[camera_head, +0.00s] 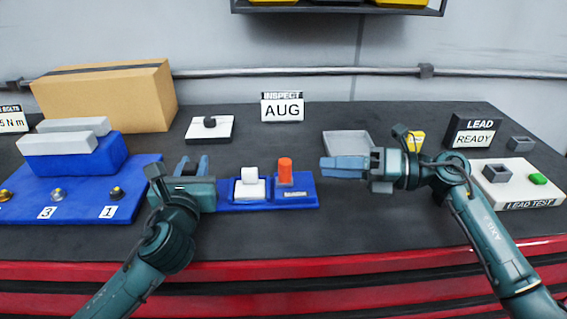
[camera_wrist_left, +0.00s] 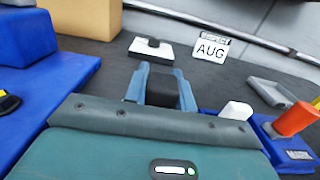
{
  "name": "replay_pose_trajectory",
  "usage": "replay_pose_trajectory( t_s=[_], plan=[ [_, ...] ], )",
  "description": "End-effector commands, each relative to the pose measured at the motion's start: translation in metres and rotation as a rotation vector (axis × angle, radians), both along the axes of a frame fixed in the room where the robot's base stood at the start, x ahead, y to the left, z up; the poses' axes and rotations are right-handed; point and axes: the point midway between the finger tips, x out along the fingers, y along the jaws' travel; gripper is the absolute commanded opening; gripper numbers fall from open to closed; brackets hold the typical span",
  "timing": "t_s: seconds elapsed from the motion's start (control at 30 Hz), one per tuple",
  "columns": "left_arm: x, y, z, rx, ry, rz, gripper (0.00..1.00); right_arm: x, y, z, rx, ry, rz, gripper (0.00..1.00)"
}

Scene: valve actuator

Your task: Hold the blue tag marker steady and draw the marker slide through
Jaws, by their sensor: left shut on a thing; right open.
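The blue tag marker (camera_head: 305,198) is a flat blue base on the bench in the head view, with a white block and an upright orange knob (camera_head: 285,170). Its right part also shows in the left wrist view (camera_wrist_left: 291,160). My left gripper (camera_head: 192,165) is left of it, fingers pointing to the back of the bench. In the left wrist view its fingers (camera_wrist_left: 161,87) are shut on a dark block (camera_wrist_left: 162,92), apart from the blue base. What the block is, I cannot tell. My right gripper (camera_head: 328,167) is open, right of the orange knob, fingers pointing left.
A blue fixture (camera_head: 140,168) with numbered bolts and a cardboard box (camera_head: 110,95) stand at left. A white pad (camera_head: 222,132) with a black knob and an AUG sign (camera_head: 283,108) are behind. A grey tray (camera_head: 347,136) and a lead test board (camera_head: 522,199) are at right.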

Motion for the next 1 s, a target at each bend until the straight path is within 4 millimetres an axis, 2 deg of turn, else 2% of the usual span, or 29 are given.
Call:
replay_pose_trajectory(
  t_s=[0.3,0.5,0.67,0.77,1.0],
  plan=[
    [0.0,0.0,-0.001,0.0,0.001,0.0,0.0,0.003,0.014,-0.005,0.003,-0.584,0.044,0.42],
    [0.0,0.0,-0.001,0.0,0.001,0.0,0.0,0.005,0.019,-0.008,-0.003,-0.83,0.047,0.42],
    [0.0,0.0,-0.001,0.0,0.001,0.0,0.0,0.006,0.022,-0.009,-0.006,-0.918,0.047,0.42],
    [0.0,0.0,-0.001,0.0,0.001,0.0,0.0,0.007,0.031,-0.008,-0.005,-0.932,0.047,0.42],
    [0.0,0.0,-0.001,0.0,0.001,0.0,0.0,0.011,0.068,-0.008,-0.005,-0.932,0.048,0.42]
  ],
)
